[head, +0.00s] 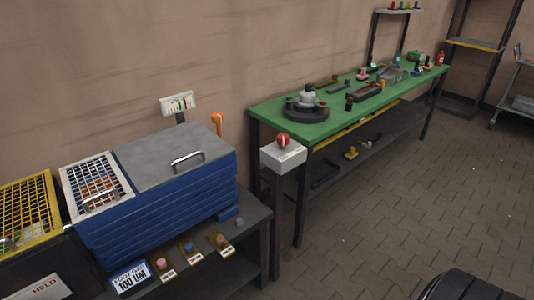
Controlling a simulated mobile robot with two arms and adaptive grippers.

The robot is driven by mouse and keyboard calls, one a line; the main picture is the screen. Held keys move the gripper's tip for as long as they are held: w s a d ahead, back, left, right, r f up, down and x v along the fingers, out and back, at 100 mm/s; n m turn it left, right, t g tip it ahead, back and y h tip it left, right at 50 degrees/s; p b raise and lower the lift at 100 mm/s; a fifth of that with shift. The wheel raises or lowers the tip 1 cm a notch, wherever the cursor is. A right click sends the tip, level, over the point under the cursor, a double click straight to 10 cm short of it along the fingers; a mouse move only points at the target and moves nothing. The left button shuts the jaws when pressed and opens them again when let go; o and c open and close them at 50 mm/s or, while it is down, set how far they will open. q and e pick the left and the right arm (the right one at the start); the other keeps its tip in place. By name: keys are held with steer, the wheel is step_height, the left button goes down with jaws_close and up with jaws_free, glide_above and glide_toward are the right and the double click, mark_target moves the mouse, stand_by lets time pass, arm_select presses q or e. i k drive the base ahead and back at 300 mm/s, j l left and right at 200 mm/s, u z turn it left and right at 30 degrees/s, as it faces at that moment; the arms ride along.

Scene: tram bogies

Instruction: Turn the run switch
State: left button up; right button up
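A red round knob (283,141) with a pale mark sits on top of a light grey box (284,157). The box is on a dark post in front of the green bench's near left corner. This knob looks like the run switch, but the lettering on the box is too small to read. Neither of my grippers is in the head view, and nothing touches the knob.
A blue ribbed cabinet (160,205) with a grey handled lid (170,148) stands at left, beside mesh-topped boxes. An orange lever (217,122) rises behind it. The green bench (350,112) holds several parts along the wall. The paved floor (390,210) at right is clear.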

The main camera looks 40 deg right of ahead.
mark_target(283, 139)
steer(key=z, duration=1.25)
